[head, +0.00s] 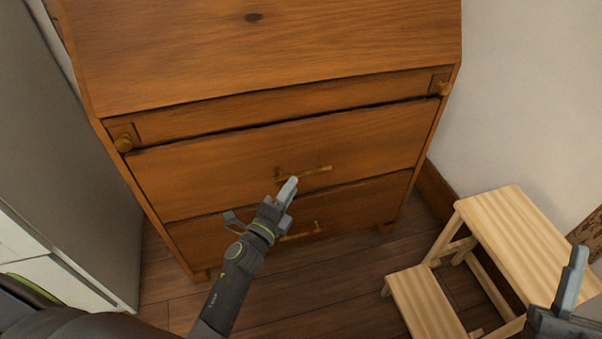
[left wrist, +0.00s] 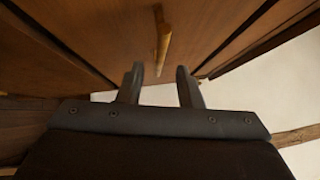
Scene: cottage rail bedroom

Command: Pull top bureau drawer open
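The wooden bureau (head: 270,60) stands ahead with two wide drawers. The top drawer (head: 220,170) looks shut, with a dark seam along its upper edge. Its brass bar handle (head: 318,170) is partly hidden behind my left gripper (head: 288,190). In the left wrist view, the two fingers of my left gripper (left wrist: 160,80) are apart with nothing between them, and a brass handle (left wrist: 163,40) lies just beyond the tips, in line with the gap. My right gripper (head: 570,285) is at the lower right edge, far from the bureau; its finger opening is unclear.
The lower drawer (head: 350,208) has its own brass handle (head: 302,234). Small brass knobs (head: 124,143) sit at the bureau's upper corners. A light wooden step stool (head: 525,235) stands at the right, near my right gripper. A grey cabinet side (head: 70,150) is close on the left.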

